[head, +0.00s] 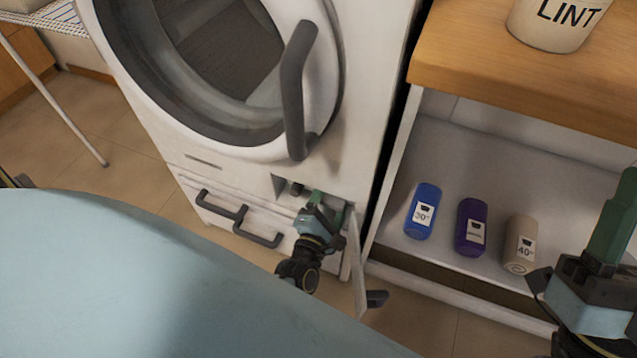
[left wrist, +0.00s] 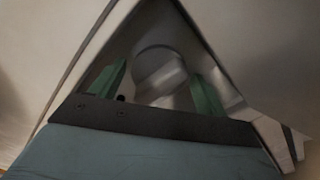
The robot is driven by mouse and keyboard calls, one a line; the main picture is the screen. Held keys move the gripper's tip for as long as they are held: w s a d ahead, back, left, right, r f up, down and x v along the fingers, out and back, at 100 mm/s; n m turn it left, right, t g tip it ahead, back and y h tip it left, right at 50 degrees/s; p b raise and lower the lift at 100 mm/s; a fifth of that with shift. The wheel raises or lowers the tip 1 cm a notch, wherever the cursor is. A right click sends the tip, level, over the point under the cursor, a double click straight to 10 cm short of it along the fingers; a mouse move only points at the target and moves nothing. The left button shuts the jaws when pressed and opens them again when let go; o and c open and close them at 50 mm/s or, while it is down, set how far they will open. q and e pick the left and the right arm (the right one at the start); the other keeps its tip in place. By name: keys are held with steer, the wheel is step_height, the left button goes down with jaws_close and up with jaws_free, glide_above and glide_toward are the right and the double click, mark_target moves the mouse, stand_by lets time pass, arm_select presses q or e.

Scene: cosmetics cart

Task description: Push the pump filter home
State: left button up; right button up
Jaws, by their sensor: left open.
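The pump filter (left wrist: 160,72) shows in the left wrist view as a round grey knob inside the opening at the bottom of the washing machine. My left gripper (left wrist: 157,90) is open, with one green finger on each side of the knob. I cannot tell whether the fingers touch it or how deep the filter sits. In the head view my left gripper (head: 324,201) reaches into the opening and hides most of it. My right gripper (head: 612,215) is at the right edge, away from the machine; its jaw gap is not clear.
The small flap door (head: 356,258) stands open right of my left gripper. The washing machine (head: 362,110) has a round door with a dark handle (head: 297,90). A shelf unit (head: 400,262) at right holds blue (head: 423,212), purple (head: 470,228) and beige (head: 519,244) bottles, with a LINT bin (head: 553,22) on top.

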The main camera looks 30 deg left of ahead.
arm_select(q)
steer(key=s+d+p, duration=0.1)
steer(key=s+p, duration=0.1)
steer(key=s, duration=0.9)
steer(key=shift+s+d+p, duration=0.15)
steer(key=shift+p, duration=0.25)
arm_select(e)
steer(key=shift+w+a+f+g+h, duration=0.15)
steer(key=shift+w+f+g+h, duration=0.1)
steer(key=shift+w+f+g, duration=0.4)
steer(key=shift+w+a+f+g+h, duration=0.1)
steer(key=shift+w+f+g+h, duration=0.1)
steer(key=shift+w+g, duration=0.55)
steer(key=shift+w+a+f+g+h, duration=0.15)
steer(key=shift+w+f+g+h, duration=0.2)
steer(key=shift+g, duration=0.65)
